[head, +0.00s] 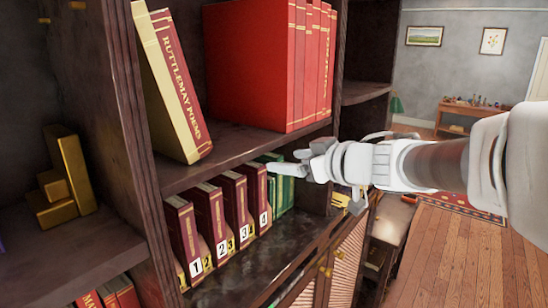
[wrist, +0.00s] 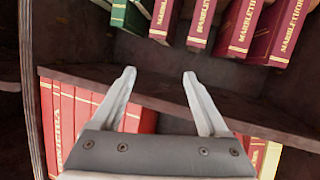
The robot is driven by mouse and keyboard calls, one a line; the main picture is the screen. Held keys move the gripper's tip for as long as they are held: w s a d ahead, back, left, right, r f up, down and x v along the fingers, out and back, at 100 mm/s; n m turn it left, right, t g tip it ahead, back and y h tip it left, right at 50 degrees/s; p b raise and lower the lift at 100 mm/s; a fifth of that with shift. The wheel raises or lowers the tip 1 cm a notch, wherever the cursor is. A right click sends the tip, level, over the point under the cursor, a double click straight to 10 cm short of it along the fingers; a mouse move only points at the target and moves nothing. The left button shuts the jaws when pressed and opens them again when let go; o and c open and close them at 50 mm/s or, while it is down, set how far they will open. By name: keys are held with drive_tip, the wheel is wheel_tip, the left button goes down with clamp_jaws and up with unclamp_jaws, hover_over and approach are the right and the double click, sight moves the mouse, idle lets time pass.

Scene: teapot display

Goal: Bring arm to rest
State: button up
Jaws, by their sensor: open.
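My gripper (head: 290,164) is at the bookcase, in front of the lower shelf at the right end of its row of books. In the wrist view my gripper (wrist: 159,75) has its two fingers apart, with nothing between them. My white arm (head: 400,164) reaches in from the right in the head view. The fingertips partly hide the green books (head: 282,190). Whether the fingers touch a book or shelf edge cannot be told.
Dark red numbered books (head: 209,215) stand on the lower shelf (head: 262,262). Large red books (head: 262,65) and a leaning poems book (head: 172,85) stand above. Gold blocks (head: 62,180) lie at left. Open wooden floor (head: 455,255) is at right. A desk (head: 462,112) stands far back.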

drive_tip(key=s+d+f+m+t+h+b, duration=0.1)
drive_tip(key=s+d+m+h+b, duration=0.15)
drive_tip(key=d+m+h, duration=0.35)
drive_tip(key=s+d+f+m+t+h+b, duration=0.1)
drive_tip(key=s+d+f+h, duration=0.1)
drive_tip(key=s+d+h, duration=0.35)
drive_tip(key=s+a+f+m+g+y+b, duration=0.1)
drive_tip(key=s+f+g, duration=0.7)
drive_tip(key=s+f, duration=0.8)
drive_tip(key=shift+s+m+y+b, duration=0.4)
drive_tip(key=shift+s+y+b, duration=0.4)
drive_tip(key=shift+s, duration=0.25)
